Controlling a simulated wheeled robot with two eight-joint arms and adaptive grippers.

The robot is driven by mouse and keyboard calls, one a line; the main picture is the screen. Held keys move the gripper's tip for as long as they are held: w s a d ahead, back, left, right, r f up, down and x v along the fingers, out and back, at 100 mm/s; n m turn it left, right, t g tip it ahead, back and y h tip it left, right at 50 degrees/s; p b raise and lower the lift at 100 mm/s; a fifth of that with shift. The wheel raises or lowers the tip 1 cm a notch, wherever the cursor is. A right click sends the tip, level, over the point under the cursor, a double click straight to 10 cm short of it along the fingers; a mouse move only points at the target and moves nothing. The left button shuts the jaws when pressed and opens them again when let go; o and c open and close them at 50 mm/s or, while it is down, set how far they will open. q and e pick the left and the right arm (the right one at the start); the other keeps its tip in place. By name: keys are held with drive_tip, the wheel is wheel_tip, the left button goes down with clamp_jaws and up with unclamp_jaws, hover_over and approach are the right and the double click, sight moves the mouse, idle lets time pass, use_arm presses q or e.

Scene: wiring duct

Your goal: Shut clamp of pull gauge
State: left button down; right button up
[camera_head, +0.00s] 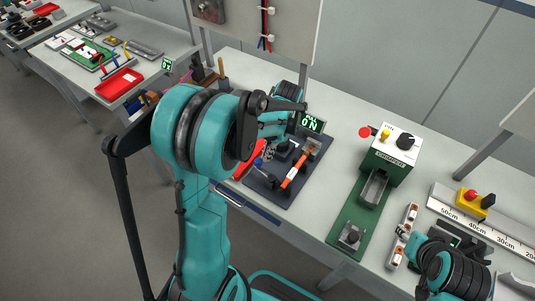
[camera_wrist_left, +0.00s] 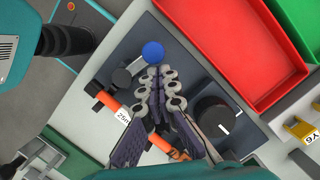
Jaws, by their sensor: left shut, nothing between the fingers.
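The pull gauge has a dark base plate (camera_head: 285,196) on the bench and a display (camera_head: 312,123) reading 0 N. An orange bar (camera_head: 298,170) with a white label lies across it, and the bar also shows in the left wrist view (camera_wrist_left: 112,103). A lever with a blue knob (camera_wrist_left: 153,52) is just beyond my left fingertips; the knob shows small in the head view (camera_head: 258,162). My left gripper (camera_wrist_left: 163,78) is shut and empty above the plate, pointing toward the blue knob. Whether it touches the lever is unclear. My fingers hide part of the clamp and bar.
A red tray (camera_wrist_left: 255,50) stands beside the plate. A black round part (camera_wrist_left: 218,118) is near my fingers. To the right are a green crimper (camera_head: 393,153), a ruler (camera_head: 490,225) and my right arm, its gripper (camera_head: 403,231) small and unclear.

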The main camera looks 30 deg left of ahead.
sight(258, 162)
use_arm(q)
drive_tip(key=shift+s+a+n, duration=0.2)
drive_tip(key=shift+s+n, duration=0.05)
drive_tip(key=shift+n, duration=0.35)
drive_tip(key=s+n, duration=0.1)
drive_tip(key=n, duration=0.1)
drive_tip(key=s+a+n+h, duration=0.1)
drive_tip(key=n, duration=0.2)
drive_tip(key=shift+s+a+g, duration=0.15)
drive_tip(key=shift+g, duration=0.15)
drive_tip(key=s+n, duration=0.1)
drive_tip(key=n, duration=0.1)
drive_tip(key=s+n+h, duration=0.1)
drive_tip(key=n, duration=0.1)
drive_tip(key=s+n+h, duration=0.1)
drive_tip(key=s+n, duration=0.1)
drive_tip(key=shift+d+n, duration=0.25)
drive_tip(key=shift+n, duration=0.15)
idle(0.4)
